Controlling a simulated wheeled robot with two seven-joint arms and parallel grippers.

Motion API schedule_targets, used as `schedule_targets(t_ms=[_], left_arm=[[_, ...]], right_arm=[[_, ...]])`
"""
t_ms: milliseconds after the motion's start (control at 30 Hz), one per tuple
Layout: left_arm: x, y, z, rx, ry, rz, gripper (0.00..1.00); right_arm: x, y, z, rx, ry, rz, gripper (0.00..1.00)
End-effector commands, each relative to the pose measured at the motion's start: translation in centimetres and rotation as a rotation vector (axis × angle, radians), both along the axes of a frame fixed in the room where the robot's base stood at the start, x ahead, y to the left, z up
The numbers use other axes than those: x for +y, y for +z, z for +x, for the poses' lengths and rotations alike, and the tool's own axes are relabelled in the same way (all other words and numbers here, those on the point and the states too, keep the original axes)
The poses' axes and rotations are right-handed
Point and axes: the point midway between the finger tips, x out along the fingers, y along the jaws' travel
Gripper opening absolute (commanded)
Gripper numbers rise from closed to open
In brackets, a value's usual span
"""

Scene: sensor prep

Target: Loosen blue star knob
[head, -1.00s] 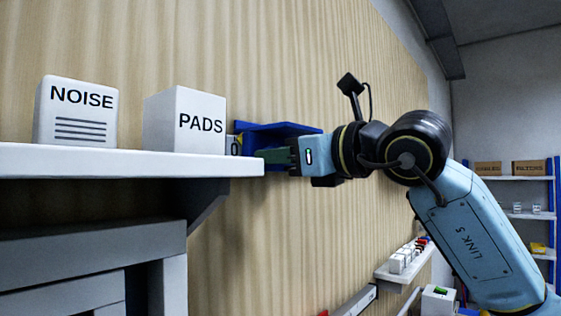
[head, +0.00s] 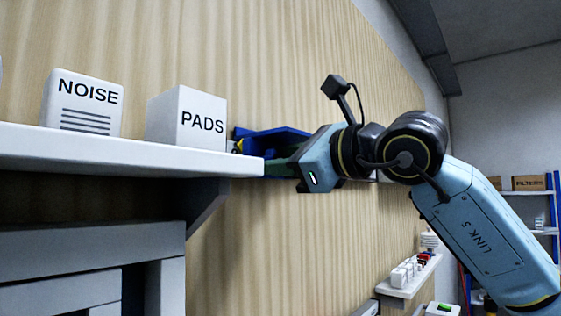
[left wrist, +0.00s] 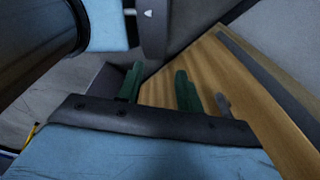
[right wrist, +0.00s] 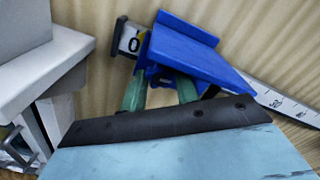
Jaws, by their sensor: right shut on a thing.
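A blue bracket-like carriage (right wrist: 195,52) sits on a scale rail against the wood panel; it shows in the head view (head: 270,138) just past the shelf end. My right gripper (right wrist: 160,92) reaches it from the front, its green fingers on either side of the blue star knob (right wrist: 161,74) under the carriage. The gripper is shut on the knob, which is mostly hidden by the fingers and the carriage. In the head view the right gripper (head: 283,168) is tilted. My left gripper (left wrist: 160,88) shows only in its wrist view, fingers apart with nothing seen between them.
A white shelf (head: 130,152) ends close to the right gripper's fingers. It holds a PADS box (head: 190,117) and a NOISE box (head: 85,103). The scale rail (right wrist: 285,103) runs along the panel. A lower ledge (head: 410,277) carries small items.

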Motion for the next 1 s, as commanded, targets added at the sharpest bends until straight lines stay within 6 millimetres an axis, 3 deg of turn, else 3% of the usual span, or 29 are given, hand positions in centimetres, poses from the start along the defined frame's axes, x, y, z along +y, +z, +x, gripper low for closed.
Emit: schedule_targets(t_ms=[233,267,400,767,1000], left_arm=[[0.0,0.0,0.0,0.0,0.0,0.0,0.36],[0.0,0.0,0.0,0.0,-0.001,0.0,0.36],[0.0,0.0,0.0,0.0,-0.001,0.0,0.36],[0.0,-0.2,0.0,-0.001,-0.001,0.0,0.36],[0.0,-1.7,0.0,-0.001,0.0,0.0,0.36]], right_arm=[[0.0,0.0,0.0,0.001,0.001,0.0,0.07],[0.0,0.0,0.0,0.001,0.0,0.001,0.33],[0.0,0.0,0.0,0.001,0.0,0.001,0.51],[-0.4,0.0,-0.3,0.001,-0.001,0.002,0.52],[-3.4,-0.2,-3.3,-0.003,-0.003,0.003,0.52]])
